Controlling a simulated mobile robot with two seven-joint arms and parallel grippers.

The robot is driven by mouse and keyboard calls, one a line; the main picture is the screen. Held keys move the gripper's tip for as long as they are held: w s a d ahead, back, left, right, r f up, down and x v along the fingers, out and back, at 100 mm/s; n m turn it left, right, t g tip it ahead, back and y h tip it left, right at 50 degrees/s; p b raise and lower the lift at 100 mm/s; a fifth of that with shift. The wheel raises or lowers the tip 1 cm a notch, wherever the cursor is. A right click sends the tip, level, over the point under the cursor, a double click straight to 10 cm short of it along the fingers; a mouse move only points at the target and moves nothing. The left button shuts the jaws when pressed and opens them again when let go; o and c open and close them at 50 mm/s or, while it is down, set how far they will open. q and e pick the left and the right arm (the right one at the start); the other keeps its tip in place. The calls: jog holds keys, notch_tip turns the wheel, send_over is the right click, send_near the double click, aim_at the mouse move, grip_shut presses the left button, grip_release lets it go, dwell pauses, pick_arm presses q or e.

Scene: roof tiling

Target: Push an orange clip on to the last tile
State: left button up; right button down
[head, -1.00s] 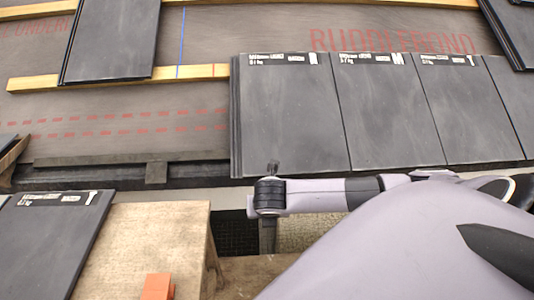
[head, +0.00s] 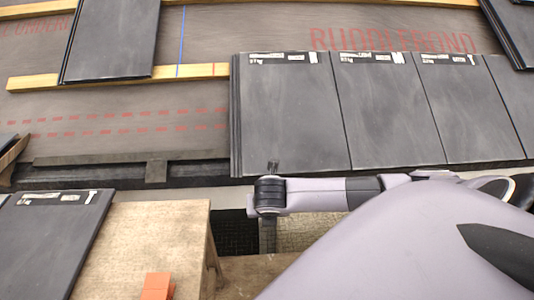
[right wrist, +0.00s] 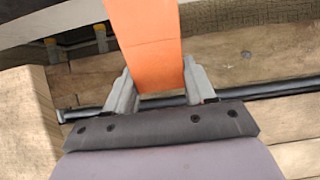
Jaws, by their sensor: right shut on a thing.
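My right gripper (right wrist: 158,82) is shut on an orange clip (right wrist: 146,38), held between its two grey fingers in the right wrist view. The clip's far end runs out of the top of that picture. In the head view my right arm reaches in from the right, and its wrist is just below the lower edge of the leftmost tile (head: 290,115) of the laid row. No clip shows at the wrist there, and I cannot tell whether the clip touches a tile. My left gripper is not in view.
A wooden batten (head: 120,77) crosses the bare underlay left of the row.

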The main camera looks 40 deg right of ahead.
dwell(0.5)
jog(key=shift+w+d+r, duration=1.35)
jog(key=shift+w+d, duration=0.05)
jog(key=shift+w, duration=0.2)
dwell(2.2)
jog(key=shift+c, duration=1.5)
grip_release()
jog(key=shift+f, duration=0.1)
jog(key=shift+s+a, duration=0.1)
jog(key=shift+p+v, duration=2.25)
jog(key=shift+v, duration=1.25)
